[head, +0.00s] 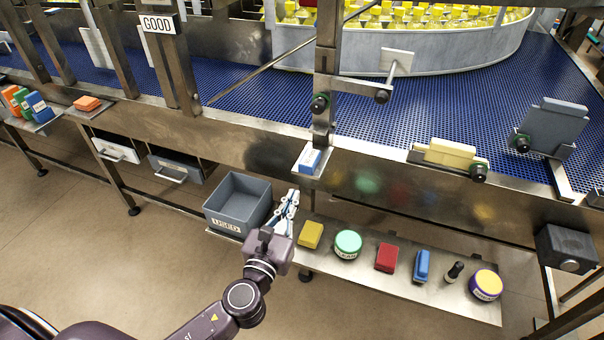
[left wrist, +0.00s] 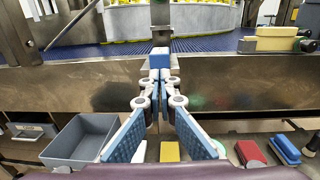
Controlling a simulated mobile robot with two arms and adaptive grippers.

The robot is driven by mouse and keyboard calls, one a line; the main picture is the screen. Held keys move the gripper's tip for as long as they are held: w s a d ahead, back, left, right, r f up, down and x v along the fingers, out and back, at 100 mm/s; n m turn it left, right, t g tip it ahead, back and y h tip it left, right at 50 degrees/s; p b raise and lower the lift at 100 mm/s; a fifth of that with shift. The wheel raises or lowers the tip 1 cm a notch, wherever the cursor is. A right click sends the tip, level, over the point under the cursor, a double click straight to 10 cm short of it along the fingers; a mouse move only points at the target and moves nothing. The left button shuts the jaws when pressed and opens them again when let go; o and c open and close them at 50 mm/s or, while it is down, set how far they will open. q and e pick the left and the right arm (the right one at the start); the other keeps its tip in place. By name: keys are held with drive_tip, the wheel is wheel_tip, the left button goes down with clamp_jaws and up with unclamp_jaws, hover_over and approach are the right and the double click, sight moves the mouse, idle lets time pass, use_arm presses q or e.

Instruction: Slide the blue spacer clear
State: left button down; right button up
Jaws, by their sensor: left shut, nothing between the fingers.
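A small blue block with a white side, the blue spacer (head: 310,160), sits on a small metal ledge (head: 301,172) at the conveyor's front edge, below an upright post. In the left wrist view the blue spacer (left wrist: 159,60) shows straight beyond the fingertips. My left gripper (head: 293,194) is shut and empty, in front of and below the ledge. In the left wrist view its fingertips (left wrist: 160,76) meet just under the spacer in the picture. A gap shows between gripper and spacer in the head view. My right gripper is not in view.
A grey bin labelled USED (head: 238,200) stands left of my gripper. A lower shelf (head: 400,282) holds a yellow block (head: 310,235), a green round tin (head: 348,244), a red block (head: 387,258) and other items. A yellow block (head: 450,153) sits on the rail farther right.

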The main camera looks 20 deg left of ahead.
sight(305, 170)
use_arm(q)
drive_tip(key=w+p, duration=0.1)
drive_tip(key=w, duration=0.7)
drive_tip(key=shift+w+a, duration=0.1)
drive_tip(key=shift+w, duration=0.05)
drive_tip(key=shift+w, duration=0.95)
drive_tip(key=shift+s+a+f, duration=0.1)
